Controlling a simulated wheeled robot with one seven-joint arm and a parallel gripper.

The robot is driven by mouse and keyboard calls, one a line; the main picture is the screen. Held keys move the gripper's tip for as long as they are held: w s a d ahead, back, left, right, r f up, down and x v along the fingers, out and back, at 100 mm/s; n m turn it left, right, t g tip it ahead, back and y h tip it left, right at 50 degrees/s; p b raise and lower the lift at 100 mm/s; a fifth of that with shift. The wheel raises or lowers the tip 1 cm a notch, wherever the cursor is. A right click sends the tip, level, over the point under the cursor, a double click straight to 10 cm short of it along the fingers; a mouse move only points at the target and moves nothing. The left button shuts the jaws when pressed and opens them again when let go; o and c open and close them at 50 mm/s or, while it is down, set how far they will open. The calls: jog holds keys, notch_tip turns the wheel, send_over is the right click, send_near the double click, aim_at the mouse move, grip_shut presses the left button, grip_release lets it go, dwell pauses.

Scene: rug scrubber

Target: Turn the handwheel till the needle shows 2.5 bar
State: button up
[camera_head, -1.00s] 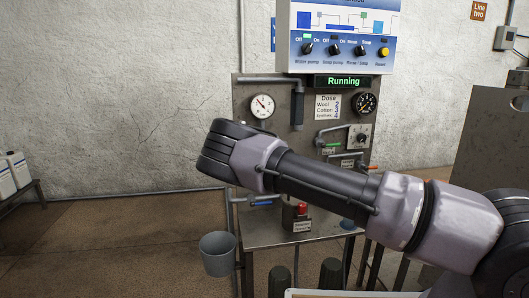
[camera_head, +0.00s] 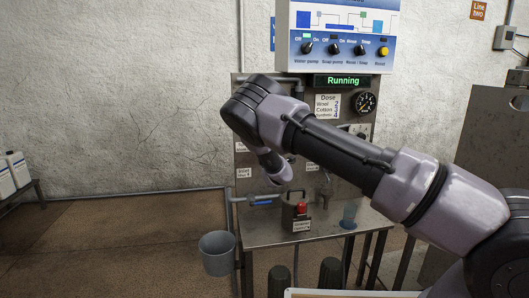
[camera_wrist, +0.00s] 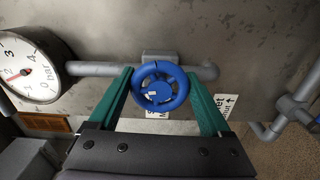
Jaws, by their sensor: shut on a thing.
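The blue handwheel (camera_wrist: 162,87) sits on a grey pipe in the wrist view, with a small white mark near its middle. My gripper (camera_wrist: 160,73) has one green finger on each side of the wheel and is shut on it. The white pressure gauge (camera_wrist: 30,68), marked in bar, is at the left of the wrist view, cut by the frame edge. Its red needle points toward the low-to-middle numbers, near 1 to 2; I cannot read it exactly. In the head view my arm hides the handwheel and this gauge.
A metal table (camera_head: 270,236) stands below with a red button (camera_head: 302,206).

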jog(key=m, duration=0.3)
jog(key=shift+m, duration=0.4)
jog(key=m, duration=0.4)
jog(key=shift+f+m, duration=0.15)
jog(key=shift+m, duration=0.15)
jog(key=m, duration=0.4)
jog(key=shift+s+a+f+m, duration=0.1)
jog(key=shift+m, duration=1.4)
jog(key=o, duration=1.2)
jog(key=shift+c, duration=0.2)
jog(key=v, duration=1)
jog(key=shift+s, duration=0.4)
jog(key=shift+s, duration=0.1)
